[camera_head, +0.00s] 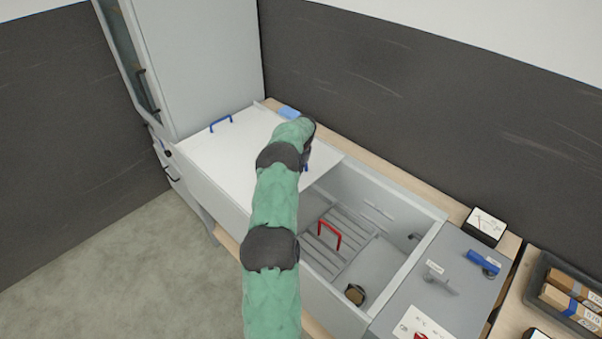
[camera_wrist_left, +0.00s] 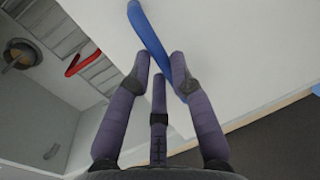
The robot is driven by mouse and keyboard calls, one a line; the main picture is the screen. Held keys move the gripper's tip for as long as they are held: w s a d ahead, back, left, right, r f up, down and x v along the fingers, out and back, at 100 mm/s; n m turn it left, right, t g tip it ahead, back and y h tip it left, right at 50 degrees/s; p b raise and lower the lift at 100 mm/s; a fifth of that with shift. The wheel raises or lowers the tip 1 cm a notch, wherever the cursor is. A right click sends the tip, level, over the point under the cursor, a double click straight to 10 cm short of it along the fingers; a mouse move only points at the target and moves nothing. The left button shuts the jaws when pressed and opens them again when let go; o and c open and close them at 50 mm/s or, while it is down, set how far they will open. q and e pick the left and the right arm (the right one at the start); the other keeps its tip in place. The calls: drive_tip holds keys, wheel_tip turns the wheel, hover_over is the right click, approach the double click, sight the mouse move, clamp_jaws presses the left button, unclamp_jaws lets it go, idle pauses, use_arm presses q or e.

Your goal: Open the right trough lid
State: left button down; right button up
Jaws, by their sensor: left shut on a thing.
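The trough (camera_head: 402,196) has white lid panelling (camera_head: 215,150) over its left part, and its right part is uncovered. One blue handle (camera_head: 220,123) stands at the panelling's far left. A second blue handle (camera_head: 306,168) near the panelling's right edge is mostly hidden by my left arm; it shows clearly in the left wrist view (camera_wrist_left: 150,35). My left gripper (camera_wrist_left: 160,62) has its fingers closed around this second handle. In the head view the arm hides its fingers. I cannot tell where one lid ends and another begins. My right gripper is not in view.
Inside the open part are a slatted grate with a red handle (camera_head: 329,234) and a round brown-black fitting (camera_head: 355,294). A grey panel (camera_head: 440,285) with a blue lever (camera_head: 483,262) and a gauge (camera_head: 485,226) lie right. A tall grey cabinet (camera_head: 200,60) stands behind left.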

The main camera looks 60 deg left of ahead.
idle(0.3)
use_arm(q)
drive_tip(key=c, duration=1.1)
unclamp_jaws()
drive_tip(key=shift+r, duration=0.15)
wheel_tip(320, 180, up, 12)
drive_tip(key=d, duration=0.2)
drive_tip(key=shift+w+f, duration=0.2)
drive_tip(key=shift+w, duration=0.1)
drive_tip(key=shift+d, duration=0.1)
